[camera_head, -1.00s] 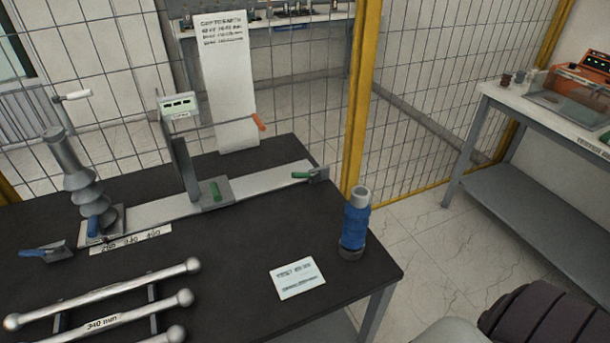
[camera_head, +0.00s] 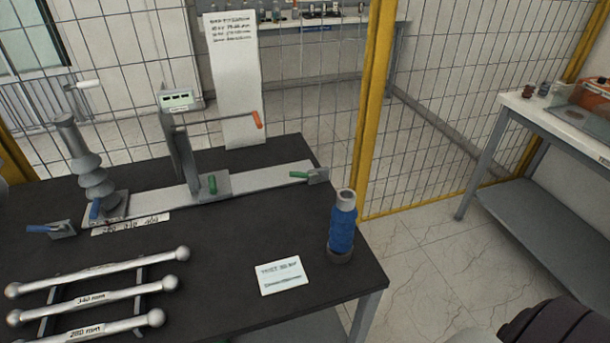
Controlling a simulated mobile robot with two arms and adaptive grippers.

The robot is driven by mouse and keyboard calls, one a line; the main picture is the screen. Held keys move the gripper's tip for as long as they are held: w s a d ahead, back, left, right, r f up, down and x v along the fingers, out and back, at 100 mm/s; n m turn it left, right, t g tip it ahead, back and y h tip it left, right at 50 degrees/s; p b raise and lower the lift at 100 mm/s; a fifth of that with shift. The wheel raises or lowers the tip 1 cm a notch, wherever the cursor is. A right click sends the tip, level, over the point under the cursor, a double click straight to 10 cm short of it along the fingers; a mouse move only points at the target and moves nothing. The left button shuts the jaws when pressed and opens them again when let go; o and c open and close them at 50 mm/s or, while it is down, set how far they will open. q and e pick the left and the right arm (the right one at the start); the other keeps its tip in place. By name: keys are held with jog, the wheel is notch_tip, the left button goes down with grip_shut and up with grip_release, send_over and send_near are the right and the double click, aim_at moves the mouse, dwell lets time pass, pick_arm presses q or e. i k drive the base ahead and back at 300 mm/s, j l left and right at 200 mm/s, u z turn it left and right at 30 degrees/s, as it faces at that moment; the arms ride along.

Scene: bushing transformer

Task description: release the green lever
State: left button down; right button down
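Two green levers show on the dark table. One green lever (camera_head: 212,184) stands upright on the grey plate at the foot of the post. The other green lever (camera_head: 299,175) lies roughly level on a small grey bracket (camera_head: 318,176) at the right end of the pale rail (camera_head: 265,179). The post carries a small display box (camera_head: 175,101) and a rod with an orange handle (camera_head: 257,120). A grey ribbed bushing (camera_head: 88,165) stands at the rail's left end, with a blue lever (camera_head: 94,209) at its base. Neither of my grippers is in view.
Another blue lever (camera_head: 43,229) sits at the left. Several silver rods (camera_head: 97,272) lie on a rack in front. A white card (camera_head: 281,277) and a blue cylinder (camera_head: 342,228) are at the right. A wire fence (camera_head: 300,80) stands behind the table.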

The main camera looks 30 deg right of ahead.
aim_at(315, 177)
jog(key=k+l+u, duration=0.2)
jog(key=l, duration=0.3)
jog(key=l+u, duration=0.15)
jog(key=l, duration=0.3)
jog(key=k+l+u, duration=0.2)
jog(key=l, duration=0.25)
jog(key=k+l+u, duration=0.15)
jog(key=l, duration=0.25)
jog(key=k+l+u, duration=0.2)
jog(key=l+u, duration=0.2)
jog(key=l, duration=0.25)
jog(key=k+l+u, duration=0.2)
jog(key=l, duration=0.25)
jog(key=l+u, duration=0.2)
jog(key=l, duration=0.3)
jog(key=k+l+u, duration=0.2)
jog(key=l, duration=0.25)
jog(key=i+l+u, duration=0.1)
jog(key=l, duration=0.35)
jog(key=i+l+u, duration=0.1)
jog(key=l, duration=0.3)
jog(key=i+l+u, duration=0.1)
jog(key=l, duration=0.4)
jog(key=i+j, duration=0.05)
jog(key=i, duration=0.05)
